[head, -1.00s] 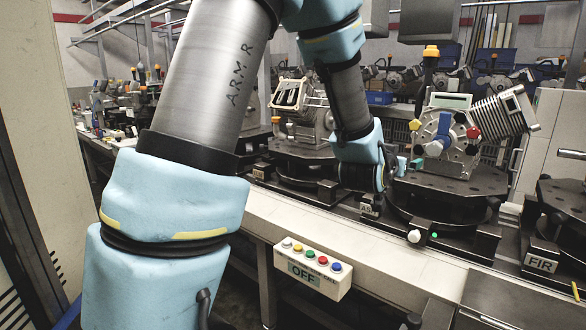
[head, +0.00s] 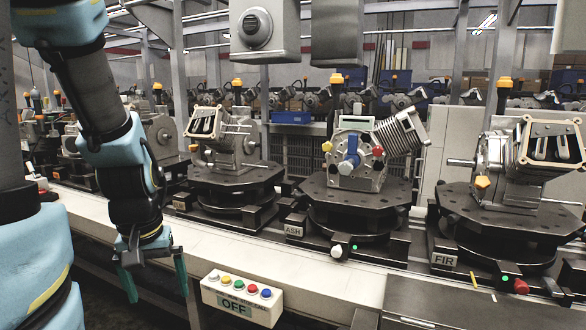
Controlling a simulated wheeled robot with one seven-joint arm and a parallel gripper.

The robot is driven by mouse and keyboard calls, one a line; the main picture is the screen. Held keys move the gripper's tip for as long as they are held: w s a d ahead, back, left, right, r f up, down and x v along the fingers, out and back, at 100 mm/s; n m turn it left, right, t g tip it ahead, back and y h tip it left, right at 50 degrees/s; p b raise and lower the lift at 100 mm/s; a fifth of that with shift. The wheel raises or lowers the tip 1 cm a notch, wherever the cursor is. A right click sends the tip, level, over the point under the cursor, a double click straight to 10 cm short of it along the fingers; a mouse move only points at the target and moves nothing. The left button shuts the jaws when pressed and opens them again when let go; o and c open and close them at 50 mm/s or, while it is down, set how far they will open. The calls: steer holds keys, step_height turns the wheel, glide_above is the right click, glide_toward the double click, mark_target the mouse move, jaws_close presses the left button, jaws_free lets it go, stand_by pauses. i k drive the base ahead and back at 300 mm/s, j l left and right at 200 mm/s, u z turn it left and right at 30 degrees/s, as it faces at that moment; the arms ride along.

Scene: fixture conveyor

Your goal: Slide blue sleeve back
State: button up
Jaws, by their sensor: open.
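The blue sleeve (head: 352,148) is a small blue part on the front face of the grey engine unit (head: 368,173). It sits on the middle fixture, tagged ASH, and faces me. How far along its shaft it sits cannot be told. My gripper (head: 155,278) hangs at lower left with its two dark green fingers spread apart and pointing down. It is empty, in front of the conveyor edge, well to the left of the sleeve and apart from it.
A button box marked OFF (head: 241,298) sticks out from the conveyor's front rail (head: 310,277), right of my gripper. Fixtures with engine units stand left (head: 222,185) and right (head: 505,215) of the middle one. A grey box (head: 264,30) hangs above.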

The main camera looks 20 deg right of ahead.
mark_target(353, 138)
steer(key=z, duration=0.95)
